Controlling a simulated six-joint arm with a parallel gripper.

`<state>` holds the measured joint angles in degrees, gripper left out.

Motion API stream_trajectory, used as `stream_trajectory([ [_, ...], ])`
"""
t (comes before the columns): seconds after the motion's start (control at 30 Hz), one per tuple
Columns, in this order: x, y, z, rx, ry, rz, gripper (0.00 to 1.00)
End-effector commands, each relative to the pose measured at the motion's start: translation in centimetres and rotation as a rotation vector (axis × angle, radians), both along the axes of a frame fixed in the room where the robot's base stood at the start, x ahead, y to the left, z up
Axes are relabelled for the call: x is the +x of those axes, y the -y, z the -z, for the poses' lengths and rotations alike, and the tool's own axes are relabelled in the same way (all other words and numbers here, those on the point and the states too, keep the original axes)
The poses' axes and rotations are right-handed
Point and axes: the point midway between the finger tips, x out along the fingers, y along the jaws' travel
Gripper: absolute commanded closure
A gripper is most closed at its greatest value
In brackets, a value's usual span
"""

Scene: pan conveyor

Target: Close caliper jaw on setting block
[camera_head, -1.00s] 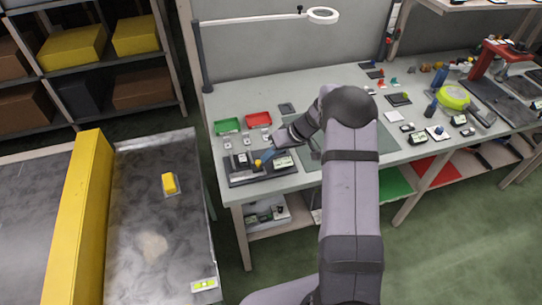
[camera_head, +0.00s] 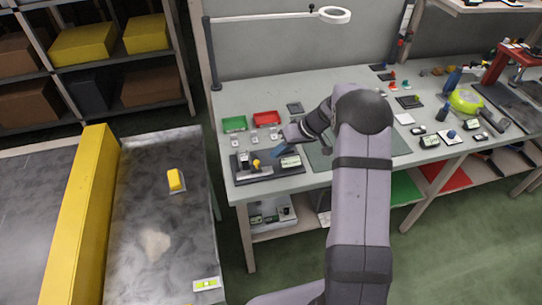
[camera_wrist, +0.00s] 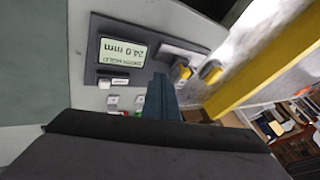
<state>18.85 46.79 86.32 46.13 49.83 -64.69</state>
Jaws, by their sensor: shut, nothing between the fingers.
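The caliper fixture has a dark base (camera_head: 285,171) near the bench's left front edge. Its display (camera_head: 290,162) is at the right end; in the wrist view the display (camera_wrist: 122,54) is upside down and appears to read 24.0 mm. The yellow knob of the sliding jaw (camera_head: 256,163) is at the left part, close beside the pale setting block (camera_head: 243,158). Whether jaw and block touch is too small to tell. My gripper (camera_head: 277,153) is shut and empty, its blue fingers right of the knob and apart from it. The fingers (camera_wrist: 161,96) point toward the fixture in the wrist view.
Green (camera_head: 235,123) and red (camera_head: 266,118) trays lie behind the fixture, with small pale blocks before them. A magnifier lamp (camera_head: 336,15) stands at the back. A conveyor (camera_head: 150,225) with a yellow pan part (camera_head: 176,180) runs to the left.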

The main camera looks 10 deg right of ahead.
Motion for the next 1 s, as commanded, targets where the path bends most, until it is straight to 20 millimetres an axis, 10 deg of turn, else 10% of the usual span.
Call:
stream_trajectory([
  [0.5,-2.3,4.5,-7.1,-0.001,0.002,0.002,1.0],
  [1.0,-2.8,5.1,-8.4,-0.001,0.0,0.0,1.0],
])
